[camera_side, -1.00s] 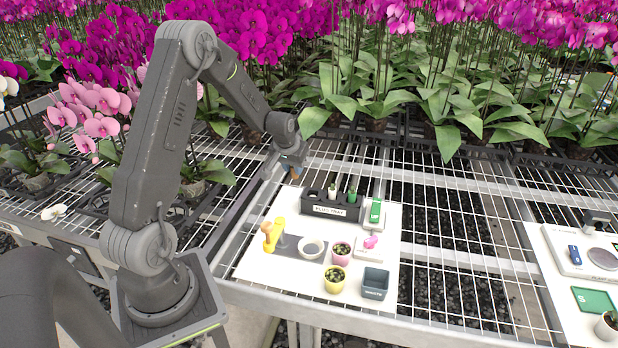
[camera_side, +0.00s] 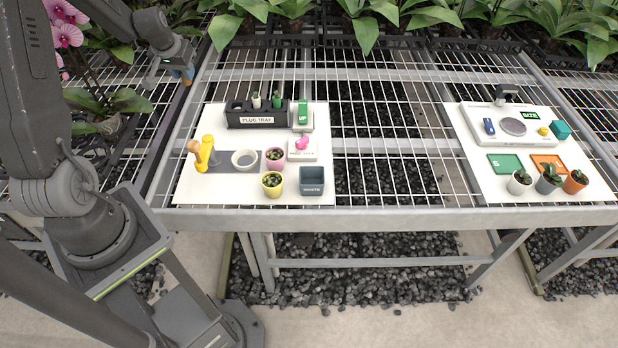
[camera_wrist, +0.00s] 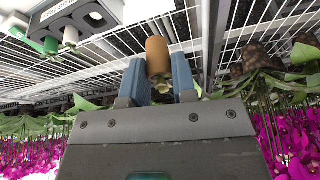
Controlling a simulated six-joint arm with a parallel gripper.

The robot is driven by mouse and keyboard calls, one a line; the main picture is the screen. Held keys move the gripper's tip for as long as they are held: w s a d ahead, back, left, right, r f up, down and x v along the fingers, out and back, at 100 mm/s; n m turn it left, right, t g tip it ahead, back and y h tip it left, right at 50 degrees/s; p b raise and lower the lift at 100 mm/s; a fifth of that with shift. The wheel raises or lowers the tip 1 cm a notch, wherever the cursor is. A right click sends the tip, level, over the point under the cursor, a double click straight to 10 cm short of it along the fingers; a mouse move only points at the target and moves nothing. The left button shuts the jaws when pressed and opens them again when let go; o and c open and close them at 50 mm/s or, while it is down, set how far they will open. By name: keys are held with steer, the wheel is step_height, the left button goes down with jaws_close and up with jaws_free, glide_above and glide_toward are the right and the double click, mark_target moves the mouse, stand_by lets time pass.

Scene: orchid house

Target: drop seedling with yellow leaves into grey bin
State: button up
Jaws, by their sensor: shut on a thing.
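My gripper (camera_side: 180,76) is raised over the wire bench, left of the plug tray (camera_side: 257,121). In the wrist view its blue fingers (camera_wrist: 160,82) are shut on a seedling with a brown plug (camera_wrist: 157,52). Small pale yellowish leaves (camera_wrist: 162,85) show between the fingers, partly hidden. In the side view the held plug is only a small orange-brown spot. The grey bin (camera_side: 312,187), labelled WASTE, stands at the front right corner of the white board, well away from my gripper.
The tray holds a white plug (camera_side: 256,101) and a green plug (camera_side: 278,99). A second board (camera_side: 535,150) is at right. Orchids line the back.

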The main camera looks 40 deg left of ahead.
stand_by(0.4)
steer(key=w+d+m+h, duration=0.15)
steer(key=w+d, duration=0.25)
steer(key=d, duration=0.6)
steer(key=w+d+m, duration=0.3)
steer(key=w+d, duration=0.2)
steer(key=d, duration=0.6)
steer(key=s+d+f+m+h, duration=0.2)
steer(key=d+m, duration=0.3)
steer(key=d, duration=1.6)
steer(key=shift+n+t, duration=0.25)
steer(key=shift+t, duration=0.25)
steer(key=shift+w+a+f, duration=0.1)
steer(key=shift+a+f, duration=0.05)
steer(key=shift+f, duration=1.15)
steer(key=shift+a+f, duration=0.1)
steer(key=shift+f, duration=1.15)
steer(key=o, duration=1)
steer(key=shift+c, duration=0.2)
